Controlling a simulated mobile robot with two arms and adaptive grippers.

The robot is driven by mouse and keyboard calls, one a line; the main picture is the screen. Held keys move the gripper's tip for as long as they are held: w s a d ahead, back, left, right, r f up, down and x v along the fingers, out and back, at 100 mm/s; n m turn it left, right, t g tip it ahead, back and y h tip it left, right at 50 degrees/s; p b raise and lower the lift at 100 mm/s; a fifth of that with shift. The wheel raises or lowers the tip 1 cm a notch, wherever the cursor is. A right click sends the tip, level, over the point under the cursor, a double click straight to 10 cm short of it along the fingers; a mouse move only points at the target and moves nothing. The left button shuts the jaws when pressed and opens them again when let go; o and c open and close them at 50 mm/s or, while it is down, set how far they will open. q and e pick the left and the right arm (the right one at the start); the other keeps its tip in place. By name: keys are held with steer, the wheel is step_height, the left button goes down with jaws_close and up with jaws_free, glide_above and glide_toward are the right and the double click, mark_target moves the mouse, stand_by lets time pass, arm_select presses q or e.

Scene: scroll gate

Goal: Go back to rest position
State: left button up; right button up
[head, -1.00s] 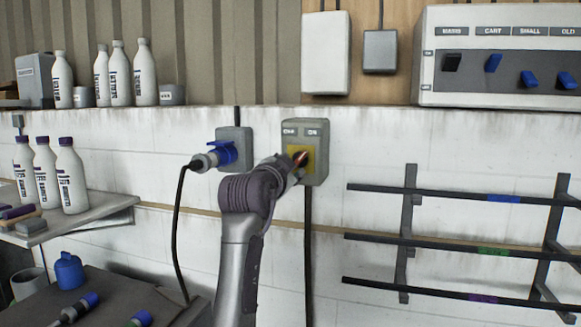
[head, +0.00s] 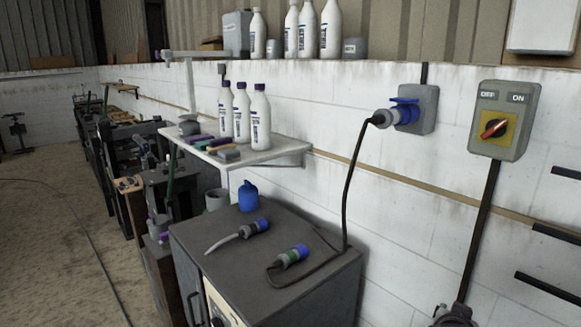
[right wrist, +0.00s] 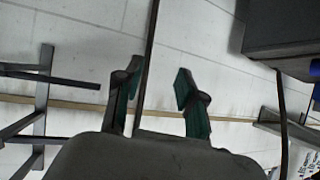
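The rotary switch box (head: 502,121) marked OFF and ON is on the white wall at the right of the head view. Its red knob (head: 494,128) sits on a yellow plate and is slanted. In the right wrist view, my right gripper (right wrist: 160,80) is open, its two green-padded fingers apart. A dark vertical cable (right wrist: 151,60) runs between the fingers in the picture; I see no grip on it. A small part of my arm (head: 456,316) shows at the bottom of the head view, apart from the switch. My left gripper is not in view.
A blue plug (head: 405,112) sits in a wall socket, its cable hanging to a dark cabinet (head: 210,245) with loose connectors. A shelf (head: 268,155) holds white bottles. Dark wall rails (head: 550,285) are at the right edge. Open floor (head: 50,240) lies at the left.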

steer(key=s+a+f+n+g+y, duration=0.2)
steer(key=s+a+f+n, duration=0.15)
steer(key=s+f, duration=0.4)
steer(key=s+a+f+n+g+y, duration=0.25)
steer(key=s+a+f, duration=0.2)
steer(key=s, duration=0.65)
steer(key=s+a+f+n+g+y, duration=0.25)
steer(key=s+a+f+n, duration=0.2)
steer(key=s, duration=0.55)
step_height(320, 180, down, 28)
steer(key=s+r, duration=0.1)
steer(key=s+d+f+g, duration=0.1)
steer(key=s+d+f, duration=0.1)
steer(key=s+f, duration=1.4)
steer(key=shift+s+g, duration=0.35)
steer(key=shift+g, duration=0.05)
